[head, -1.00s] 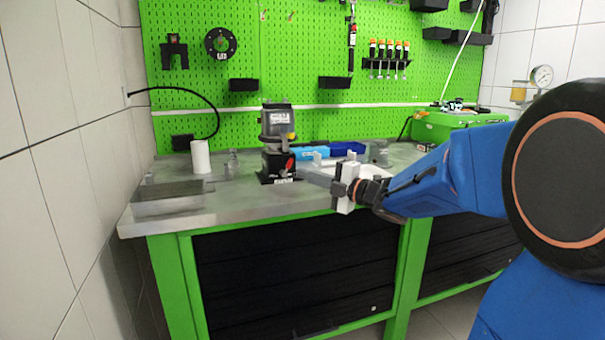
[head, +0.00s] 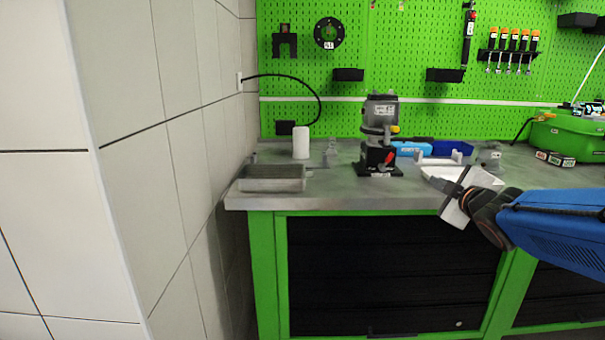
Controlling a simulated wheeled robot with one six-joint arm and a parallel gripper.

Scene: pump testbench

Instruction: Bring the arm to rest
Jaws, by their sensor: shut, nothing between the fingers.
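My gripper (head: 440,183) is at the right of the head view, over the front edge of the workbench (head: 340,193). Its fingers point left and a little up, toward the pump, and it is shut with nothing held. My blue arm comes in from the right edge behind it. The black and grey pump (head: 379,133) stands upright on the bench, left of the gripper and apart from it. A white tray or dish is partly hidden behind the gripper.
A grey metal tray (head: 272,183) and a white cylinder (head: 301,143) stand on the bench's left part. A green case (head: 570,135) is at the back right. A tiled wall (head: 190,150) bounds the left side.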

